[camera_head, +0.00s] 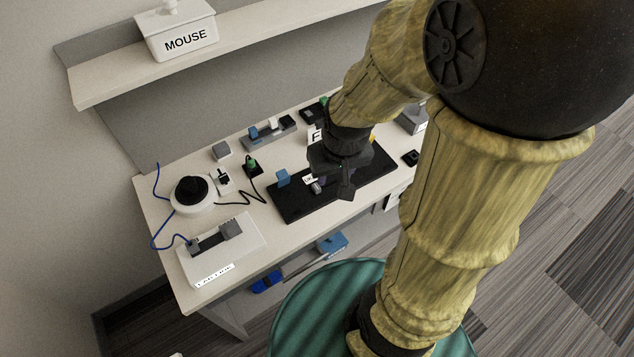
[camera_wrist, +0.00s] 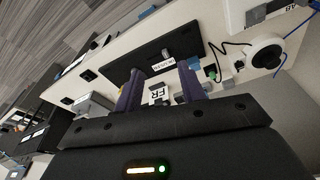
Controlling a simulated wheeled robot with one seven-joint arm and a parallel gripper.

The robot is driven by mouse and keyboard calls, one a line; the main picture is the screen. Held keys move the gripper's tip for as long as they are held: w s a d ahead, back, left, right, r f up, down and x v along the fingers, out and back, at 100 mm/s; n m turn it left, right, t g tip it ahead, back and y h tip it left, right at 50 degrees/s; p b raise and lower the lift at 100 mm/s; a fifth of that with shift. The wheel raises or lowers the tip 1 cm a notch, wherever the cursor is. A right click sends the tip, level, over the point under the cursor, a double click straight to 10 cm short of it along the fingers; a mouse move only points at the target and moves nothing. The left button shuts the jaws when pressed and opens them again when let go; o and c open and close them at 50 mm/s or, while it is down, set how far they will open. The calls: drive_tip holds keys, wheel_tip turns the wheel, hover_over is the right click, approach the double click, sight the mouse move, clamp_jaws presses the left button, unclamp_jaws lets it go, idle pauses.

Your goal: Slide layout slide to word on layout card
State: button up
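A black board (camera_head: 294,207) lies on the table and also spans the wrist view (camera_wrist: 133,57). A small grey knob (camera_wrist: 166,53), likely the layout slide, stands on it beside a white printed label (camera_wrist: 163,65), too small to read surely. In the head view the knob (camera_head: 316,187) is just left of my gripper (camera_head: 338,184). A white card (camera_wrist: 158,92) reading "FR" stands behind the board; the head view shows only its "F" (camera_head: 315,136). My gripper (camera_wrist: 160,70) is open and empty above the board, with the knob beyond its fingertips.
A round black-and-white device (camera_head: 190,192) and a white slotted box (camera_head: 217,262) stand left. A grey rack (camera_head: 268,135) is behind. A box marked "MOUSE" (camera_head: 177,32) sits on the shelf.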

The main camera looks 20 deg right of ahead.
sight(316, 186)
drive_tip(key=w+f+n+g, duration=0.1)
drive_tip(key=w+f, duration=0.2)
drive_tip(key=w, duration=0.4)
drive_tip(key=w+f+n+g, duration=0.1)
drive_tip(key=w+f, duration=0.2)
drive_tip(key=w, duration=0.4)
drive_tip(key=shift+n+p, duration=0.4)
drive_tip(key=shift+a+f, duration=0.1)
drive_tip(key=shift+f, duration=0.05)
wheel_tip(316, 186, down, 17)
drive_tip(key=shift+f+p, duration=0.15)
drive_tip(key=shift+p, duration=0.6)
drive_tip(key=shift+s, duration=0.1)
clamp_jaws()
